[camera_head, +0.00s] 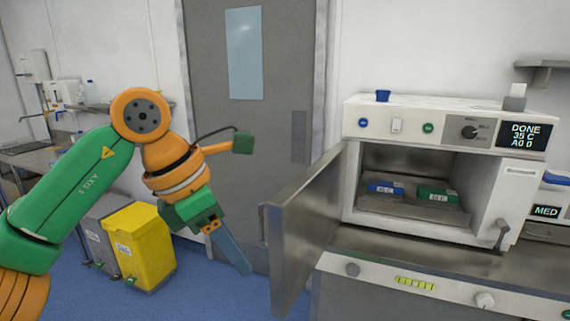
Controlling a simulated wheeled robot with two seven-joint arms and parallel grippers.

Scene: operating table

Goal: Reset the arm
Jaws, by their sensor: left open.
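My left arm comes in from the left, bent up at a green and orange joint. Its gripper (229,247) points down and to the right, in front of the grey door. The gripper is open, and I see nothing between its fingers. It is apart from the open metal door (300,235) of the white oven-like machine, to the left of that door. My right arm is not in view.
The machine (370,118) stands open on a metal counter (440,262), with a blue box (385,188) and a green box (436,195) inside. A yellow bin (143,245) and a grey bin (98,222) stand on the blue floor. A sink counter is at far left.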

